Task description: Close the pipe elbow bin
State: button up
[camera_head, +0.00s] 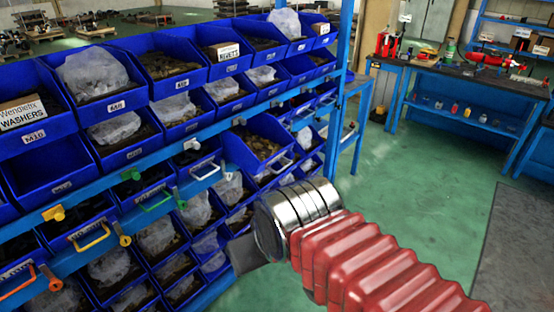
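A blue bin (234,152) with brown metal pieces in it juts out of the rack, further than the bins around it. It stands in the middle row, right of centre on the rack. The pieces may be pipe elbows, but they are too small to tell. A pale handle (282,165) shows just below its front. My gripper (243,254) is a dark shape beyond the silver wrist, low in front of the rack. It is below the jutting bin and apart from it in the picture. Its fingers are mostly hidden by the wrist, and I see nothing held.
Blue bins with bagged parts fill the rack (190,130) on the left. Coloured handles, such as a green one (155,200) and a yellow one (92,237), stick out from its front. A workbench (480,88) with tools stands at the back right. The green floor (420,190) between is clear.

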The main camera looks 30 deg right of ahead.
aim_at(238, 141)
jog(key=z, duration=0.55)
jog(key=i, duration=1.35)
jog(key=z, duration=0.3)
jog(key=k, duration=0.5)
jog(key=u, duration=0.65)
jog(key=i, duration=0.45)
jog(key=u, duration=0.1)
